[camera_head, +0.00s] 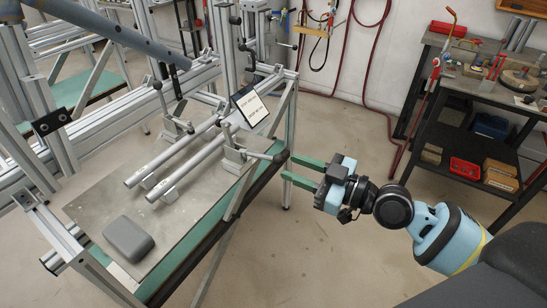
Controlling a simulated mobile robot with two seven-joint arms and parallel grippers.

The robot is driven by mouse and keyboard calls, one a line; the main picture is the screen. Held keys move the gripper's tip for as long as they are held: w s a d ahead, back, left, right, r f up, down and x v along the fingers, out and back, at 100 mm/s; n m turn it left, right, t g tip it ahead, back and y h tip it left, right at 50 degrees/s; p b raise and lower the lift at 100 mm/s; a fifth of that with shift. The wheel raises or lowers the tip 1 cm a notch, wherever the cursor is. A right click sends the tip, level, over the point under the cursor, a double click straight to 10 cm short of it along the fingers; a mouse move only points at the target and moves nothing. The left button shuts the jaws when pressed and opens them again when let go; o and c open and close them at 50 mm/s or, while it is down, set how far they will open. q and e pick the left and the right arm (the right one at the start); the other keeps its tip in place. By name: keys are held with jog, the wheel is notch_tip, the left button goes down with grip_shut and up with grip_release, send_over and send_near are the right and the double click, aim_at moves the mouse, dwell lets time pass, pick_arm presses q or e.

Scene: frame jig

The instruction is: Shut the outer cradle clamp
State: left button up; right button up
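My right gripper (291,168) reaches in from the right, with two green fingers pointing left. The fingers are apart with nothing between them, beyond the right edge of the jig table (190,235). The clamp nearest that edge (236,155), seemingly the outer cradle clamp, stands beside the near silver tube (175,168). Its lever (262,156) sticks out low to the right, its black tip close to my fingers but apart from them. I cannot tell whether its jaw presses the tube. A second clamp (176,125) stands farther left with a raised lever. My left gripper is not visible.
A grey rounded block (128,238) lies on the table's near end. A tilted sign (252,105) stands behind the outer clamp. Aluminium frame posts rise at left and back. A workbench (490,90) with tools and bins is at right. The floor between is clear.

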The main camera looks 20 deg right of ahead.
aim_at(266, 157)
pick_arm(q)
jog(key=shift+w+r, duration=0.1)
pick_arm(e)
jog(key=shift+w+a, duration=0.1)
